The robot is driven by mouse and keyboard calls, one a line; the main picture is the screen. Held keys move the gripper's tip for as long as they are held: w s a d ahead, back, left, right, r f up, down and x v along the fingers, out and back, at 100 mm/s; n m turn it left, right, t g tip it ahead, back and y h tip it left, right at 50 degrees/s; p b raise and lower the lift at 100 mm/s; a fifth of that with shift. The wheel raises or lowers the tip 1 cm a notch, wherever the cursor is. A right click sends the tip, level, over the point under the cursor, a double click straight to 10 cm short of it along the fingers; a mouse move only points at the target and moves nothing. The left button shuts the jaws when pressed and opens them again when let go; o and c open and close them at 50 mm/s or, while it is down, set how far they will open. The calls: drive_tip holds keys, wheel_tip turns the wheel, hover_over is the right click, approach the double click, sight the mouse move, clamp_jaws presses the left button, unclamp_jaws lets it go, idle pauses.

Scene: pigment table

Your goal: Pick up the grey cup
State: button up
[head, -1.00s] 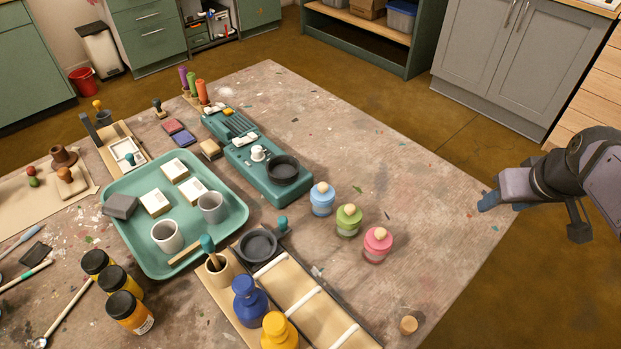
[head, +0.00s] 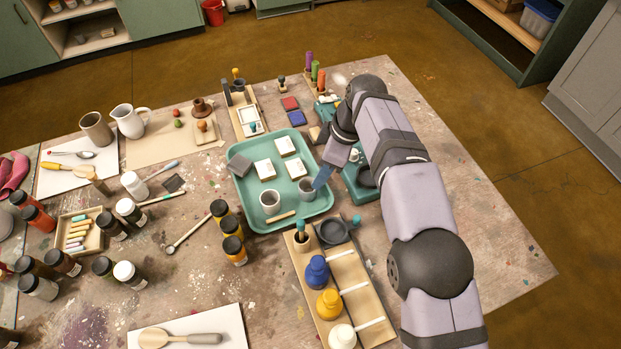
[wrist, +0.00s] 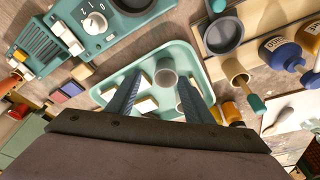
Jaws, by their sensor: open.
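The grey cup (head: 306,187) stands upright at the right side of the teal tray (head: 262,228). A paler, off-white cup (head: 269,203) stands to its left on the same tray. My gripper (head: 322,178) is above the tray's right edge, close to the grey cup, and partly overlaps it in the head view. In the wrist view my gripper (wrist: 160,88) is open, its two fingers spread. The grey cup (wrist: 166,74) shows between and just beyond the fingertips, with nothing held. The paler cup is partly hidden behind the right finger there.
Several pale blocks (head: 265,169) and a dark grey block (head: 240,166) share the tray. A wooden stick (head: 281,216) lies by its front edge. A teal device (head: 357,187) is right of the tray, partly behind my arm. Paint bottles (head: 317,271) and a dark dish (head: 333,232) stand in front.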

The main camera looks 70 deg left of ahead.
sight(308, 186)
drive_tip(key=shift+n, duration=0.4)
drive_tip(key=shift+s+a+f+p, duration=0.2)
drive_tip(key=shift+s+f+p, duration=0.35)
drive_tip(key=shift+f, duration=0.65)
drive_tip(key=shift+s+a+f+p, duration=0.15)
drive_tip(key=shift+s+f+p, duration=0.15)
drive_tip(key=shift+s+f, duration=0.65)
drive_tip(key=shift+s+a+f+p, duration=0.25)
drive_tip(key=shift+f+p, duration=0.2)
drive_tip(key=shift+f, duration=1)
drive_tip(key=shift+d, duration=0.1)
drive_tip(key=shift+c, duration=0.2)
drive_tip(key=c, duration=0.8)
